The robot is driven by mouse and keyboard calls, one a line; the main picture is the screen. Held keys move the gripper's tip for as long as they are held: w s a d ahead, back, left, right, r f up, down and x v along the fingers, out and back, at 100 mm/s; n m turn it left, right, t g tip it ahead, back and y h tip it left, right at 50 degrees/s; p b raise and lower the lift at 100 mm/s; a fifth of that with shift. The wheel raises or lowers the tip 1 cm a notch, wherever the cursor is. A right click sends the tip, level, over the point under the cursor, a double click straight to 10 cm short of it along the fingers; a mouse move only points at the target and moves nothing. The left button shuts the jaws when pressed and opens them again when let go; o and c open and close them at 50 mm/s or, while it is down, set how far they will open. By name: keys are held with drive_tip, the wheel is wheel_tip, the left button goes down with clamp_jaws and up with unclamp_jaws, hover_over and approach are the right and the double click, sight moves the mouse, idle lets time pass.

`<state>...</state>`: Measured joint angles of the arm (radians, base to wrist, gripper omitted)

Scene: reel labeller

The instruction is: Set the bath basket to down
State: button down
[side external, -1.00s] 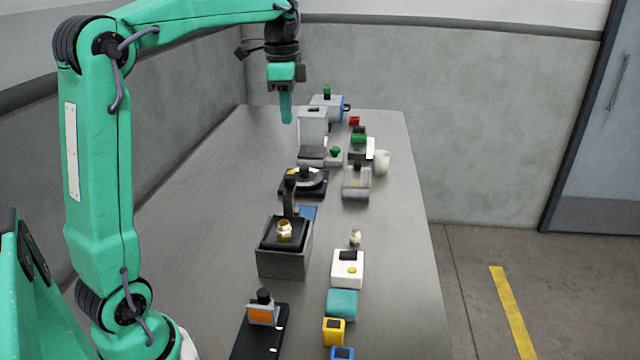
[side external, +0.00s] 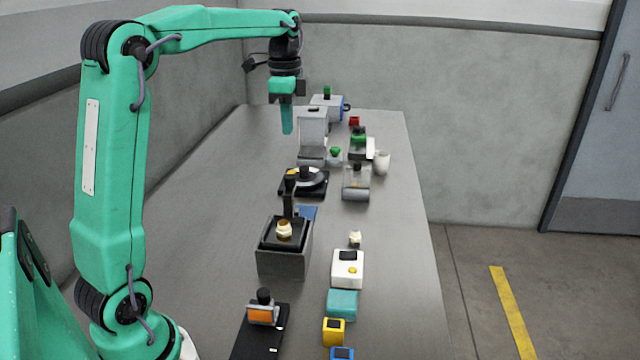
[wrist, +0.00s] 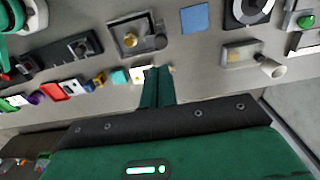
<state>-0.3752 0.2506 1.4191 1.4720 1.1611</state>
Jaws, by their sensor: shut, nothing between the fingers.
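The bath (side external: 284,262) is a grey box in the middle of the table with a dark basket (side external: 268,243) at its top. A brass-coloured fitting (side external: 284,231) sits on the basket, and a black upright with a knob (side external: 290,185) rises behind it. In the wrist view the bath (wrist: 117,45) shows near the top, with the fitting (wrist: 130,40) inside. How deep the basket sits is hard to tell. My gripper (side external: 287,131) is shut and empty, pointing down, high above the table and behind the bath. Its fingers also show in the wrist view (wrist: 158,72).
A black round-topped device (side external: 305,182) stands behind the bath, with a blue pad (side external: 308,213) between. Grey machines (side external: 312,128) stand further back. A white box (side external: 348,268) and teal block (side external: 342,303) line the right. The table's left side is clear.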

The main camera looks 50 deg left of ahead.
approach(290, 185)
drive_tip(key=f, duration=0.3)
drive_tip(key=a+f, duration=0.1)
drive_tip(key=f, duration=0.1)
drive_tip(key=shift+w+f, duration=0.15)
drive_tip(key=shift+w, duration=0.2)
wheel_tip(290, 185, down, 7)
drive_tip(key=shift+f, duration=0.15)
idle(0.4)
wheel_tip(290, 185, up, 15)
idle(1.0)
drive_tip(key=shift+d, duration=0.15)
